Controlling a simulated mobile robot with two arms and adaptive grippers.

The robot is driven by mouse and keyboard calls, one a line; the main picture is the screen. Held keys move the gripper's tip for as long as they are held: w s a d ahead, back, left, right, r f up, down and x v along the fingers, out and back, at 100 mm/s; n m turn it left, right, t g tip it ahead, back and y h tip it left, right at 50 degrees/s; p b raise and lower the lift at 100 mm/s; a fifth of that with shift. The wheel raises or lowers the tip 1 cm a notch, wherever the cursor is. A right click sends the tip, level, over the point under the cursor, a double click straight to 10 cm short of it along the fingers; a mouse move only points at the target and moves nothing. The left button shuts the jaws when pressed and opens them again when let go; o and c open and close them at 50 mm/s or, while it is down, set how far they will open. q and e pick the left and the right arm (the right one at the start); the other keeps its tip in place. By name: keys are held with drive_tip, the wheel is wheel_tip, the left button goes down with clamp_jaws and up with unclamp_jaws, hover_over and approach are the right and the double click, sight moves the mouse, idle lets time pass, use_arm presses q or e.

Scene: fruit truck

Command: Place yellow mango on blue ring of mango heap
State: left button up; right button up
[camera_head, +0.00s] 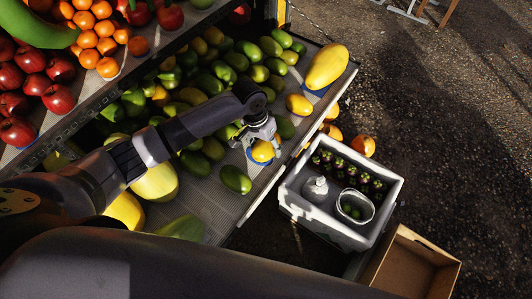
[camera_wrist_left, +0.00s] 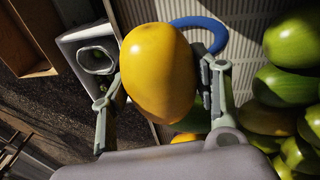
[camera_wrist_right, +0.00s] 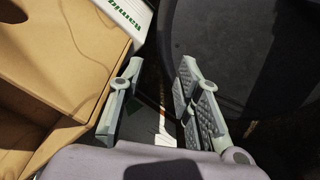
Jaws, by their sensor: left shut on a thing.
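A yellow mango (camera_head: 262,152) is between the fingers of my left gripper (camera_head: 262,140) near the shelf's front edge. In the left wrist view, the mango (camera_wrist_left: 160,75) fills the space between the fingertips (camera_wrist_left: 162,90), and the gripper is shut on it. The blue ring (camera_wrist_left: 212,32) lies on the ribbed shelf just past the mango, partly hidden by it. In the head view only a bit of blue shows beside the mango. The mango heap (camera_head: 215,90) is green and yellow, behind the gripper. My right gripper (camera_wrist_right: 155,95) is open and empty.
A large yellow fruit (camera_head: 327,66) rests on another blue mark at the shelf's far corner. A white crate (camera_head: 303,205) with dark fruit stands beyond the shelf edge. A cardboard box (camera_head: 440,265) is beside it, and near my right gripper. Bare shelf (camera_head: 215,205) shows in front.

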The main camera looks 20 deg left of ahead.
sight(262, 143)
use_arm(q)
drive_tip(key=shift+f, duration=2.5)
drive_tip(key=o, duration=1)
drive_tip(key=shift+f, duration=0.15)
drive_tip(key=r, duration=0.4)
drive_tip(key=a+r, duration=0.1)
drive_tip(key=r, duration=0.3)
drive_tip(key=a+r, duration=0.1)
drive_tip(key=r, duration=0.3)
drive_tip(key=shift+s, duration=0.3)
